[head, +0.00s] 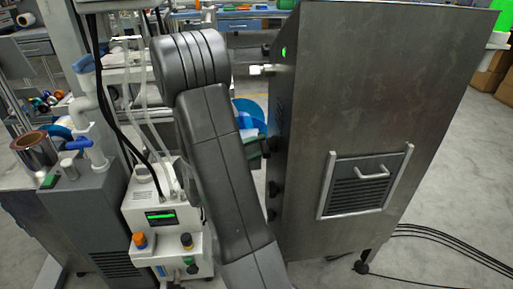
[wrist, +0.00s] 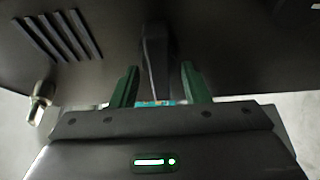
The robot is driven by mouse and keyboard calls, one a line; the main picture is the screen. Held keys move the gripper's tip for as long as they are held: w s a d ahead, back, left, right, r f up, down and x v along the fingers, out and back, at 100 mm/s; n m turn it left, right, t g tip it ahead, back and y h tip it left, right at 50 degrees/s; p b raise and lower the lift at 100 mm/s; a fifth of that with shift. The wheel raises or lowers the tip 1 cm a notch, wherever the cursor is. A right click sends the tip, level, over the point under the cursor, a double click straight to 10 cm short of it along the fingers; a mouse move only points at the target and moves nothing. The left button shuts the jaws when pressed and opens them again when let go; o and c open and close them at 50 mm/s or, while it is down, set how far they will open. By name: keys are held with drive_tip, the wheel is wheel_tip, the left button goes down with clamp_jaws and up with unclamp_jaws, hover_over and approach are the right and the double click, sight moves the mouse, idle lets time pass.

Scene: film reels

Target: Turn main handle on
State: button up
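In the wrist view, my gripper (wrist: 160,66) has its two dark green fingers spread apart. A dark, upright handle-like part (wrist: 156,45) stands out from a dark panel (wrist: 240,45), between and beyond the fingertips. I see gaps on both sides of it, so the fingers do not appear to close on it. I cannot tell for sure that it is the main handle. In the head view, my arm covers most of the gripper, which reaches the left side of a large metal cabinet (head: 390,90). Dark knobs (head: 275,190) show on that side, and a green light (head: 284,51) glows near its top.
A grey and white machine (head: 165,215) with orange-topped and dark knobs stands left of my arm. The cabinet front has a vented panel with a pull handle (head: 373,172). Black cables (head: 450,245) lie on the floor at right. Workbenches (head: 240,25) stand behind.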

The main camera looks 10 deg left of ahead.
drive_tip(key=p+v, duration=0.2)
drive_tip(key=v, duration=1.1)
drive_tip(key=shift+s+a, duration=0.3)
drive_tip(key=b+x, duration=0.2)
drive_tip(key=x, duration=1.1)
drive_tip(key=shift+w+d, duration=0.3)
